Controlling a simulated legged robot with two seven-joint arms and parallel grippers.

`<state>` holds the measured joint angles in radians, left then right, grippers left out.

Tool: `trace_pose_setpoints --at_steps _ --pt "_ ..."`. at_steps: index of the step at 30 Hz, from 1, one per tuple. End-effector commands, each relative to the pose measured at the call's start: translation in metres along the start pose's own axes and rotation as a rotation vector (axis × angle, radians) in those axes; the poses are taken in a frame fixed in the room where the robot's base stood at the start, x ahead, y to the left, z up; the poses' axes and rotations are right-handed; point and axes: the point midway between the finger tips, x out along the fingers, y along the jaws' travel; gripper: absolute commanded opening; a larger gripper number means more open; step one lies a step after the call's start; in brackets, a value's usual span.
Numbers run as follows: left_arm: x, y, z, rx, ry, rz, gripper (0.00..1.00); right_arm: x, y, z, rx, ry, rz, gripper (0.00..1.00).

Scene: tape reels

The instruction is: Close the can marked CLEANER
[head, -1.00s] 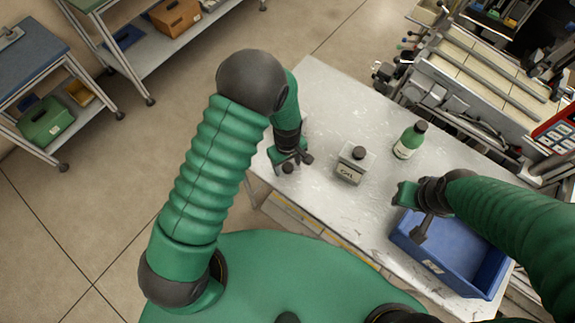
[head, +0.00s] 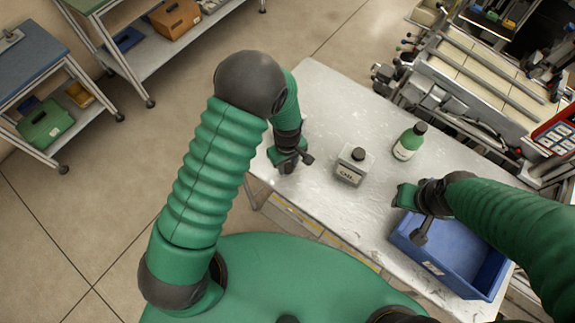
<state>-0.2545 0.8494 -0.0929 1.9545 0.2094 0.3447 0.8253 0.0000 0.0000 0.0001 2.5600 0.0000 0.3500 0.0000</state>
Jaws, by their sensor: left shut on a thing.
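A pale square can (head: 350,172) with a dark cap on it stands upright on the table; its label seems to read OIL. A green bottle (head: 407,146) with a white label and a dark cap stands behind it to the right; its print is too small to read. I cannot make out the word CLEANER anywhere. My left gripper (head: 288,164) is at the table's left edge, shut on a small dark round thing like a cap, mostly hidden by the fingers. My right gripper (head: 411,214) hangs over the blue bin's left end; its jaw opening is unclear.
The blue bin (head: 403,238) sits at the right front of the table (head: 335,100) and looks empty. A machine (head: 470,85) stands beyond the table at the right. The table's back left part is clear. Shelves stand far left.

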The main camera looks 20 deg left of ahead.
Motion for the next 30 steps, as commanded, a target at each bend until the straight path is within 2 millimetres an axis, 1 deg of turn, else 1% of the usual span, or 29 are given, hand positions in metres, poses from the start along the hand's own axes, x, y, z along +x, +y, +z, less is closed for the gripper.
trace_pose_setpoints --at_steps 5,6,11,18,22,23,24,27,30 --pt "-0.021 0.000 -0.001 0.000 0.002 0.002 0.00 0.005 0.000 0.001 0.000 0.000 0.000 0.36" --pt "-0.028 0.001 -0.001 0.000 0.003 0.003 0.00 0.006 0.000 0.002 0.000 0.000 0.000 0.36" --pt "-0.029 -0.026 0.025 0.001 -0.001 -0.002 0.00 0.013 0.000 0.003 0.000 0.000 0.000 0.36" --pt "-0.035 -0.075 0.071 0.002 -0.001 -0.001 0.00 0.022 0.000 0.005 0.000 0.000 0.000 0.36" --pt "-0.039 -0.097 0.092 0.001 -0.001 -0.002 0.00 0.025 0.000 0.006 0.000 0.000 0.000 0.36" --pt "-0.042 -0.101 0.095 0.001 -0.001 -0.003 0.00 0.021 0.000 0.005 0.000 -0.001 0.000 0.36" --pt "-0.049 -0.107 0.100 -0.001 -0.004 -0.007 0.00 0.005 0.000 0.002 0.000 -0.001 0.000 0.36" --pt "-0.046 -0.114 0.107 -0.002 -0.003 -0.005 0.00 -0.002 0.000 -0.001 0.000 0.001 0.000 0.36" --pt "-0.044 -0.116 0.110 0.000 -0.002 -0.004 0.00 -0.003 0.000 -0.001 0.000 0.001 0.000 0.36"
